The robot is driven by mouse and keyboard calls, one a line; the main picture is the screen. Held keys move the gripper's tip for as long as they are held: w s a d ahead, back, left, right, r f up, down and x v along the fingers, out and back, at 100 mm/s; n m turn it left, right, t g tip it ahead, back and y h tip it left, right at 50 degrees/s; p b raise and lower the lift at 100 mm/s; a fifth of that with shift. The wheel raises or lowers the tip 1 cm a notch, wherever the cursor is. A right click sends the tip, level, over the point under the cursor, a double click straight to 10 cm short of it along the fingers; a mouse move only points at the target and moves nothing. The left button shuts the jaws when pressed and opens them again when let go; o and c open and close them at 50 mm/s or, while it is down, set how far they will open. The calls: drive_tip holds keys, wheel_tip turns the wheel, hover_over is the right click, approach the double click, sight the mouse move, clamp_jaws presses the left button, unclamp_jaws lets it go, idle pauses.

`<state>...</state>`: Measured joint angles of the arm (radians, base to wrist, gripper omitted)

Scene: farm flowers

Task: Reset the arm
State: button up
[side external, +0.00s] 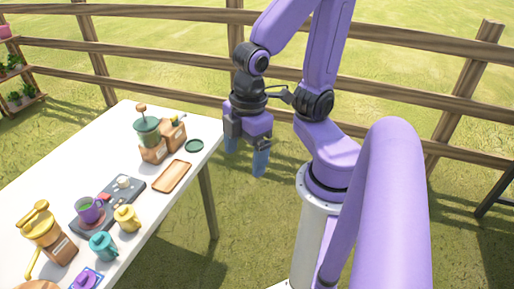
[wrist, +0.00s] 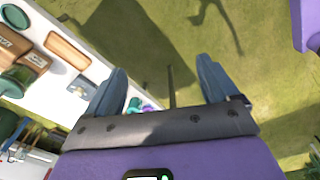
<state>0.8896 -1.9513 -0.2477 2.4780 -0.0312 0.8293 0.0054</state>
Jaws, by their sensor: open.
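My gripper (side external: 247,155) hangs beside the right end of the white table (side external: 72,168), over the grass and apart from everything on the table. Its two blue fingers point down and are spread apart with nothing between them. In the wrist view my gripper (wrist: 165,92) also shows open, with grass and a thin table leg beyond the fingers. My purple arm is folded above its pale column.
On the table stand a green-topped grinder (side external: 149,135), a wooden tray (side external: 172,176), a purple cup (side external: 90,210), a yellow cup (side external: 127,218), a teal cup (side external: 103,246) and a golden grinder (side external: 45,232). A wooden fence (side external: 175,57) runs behind.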

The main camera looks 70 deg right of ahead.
drive_tip(key=shift+s+d+r+g, duration=0.1)
drive_tip(key=shift+s+d+g, duration=0.05)
drive_tip(key=shift+s+d, duration=0.35)
drive_tip(key=shift+s+d+r+g, duration=0.15)
drive_tip(key=shift+s+d, duration=0.1)
drive_tip(key=shift+s, duration=0.35)
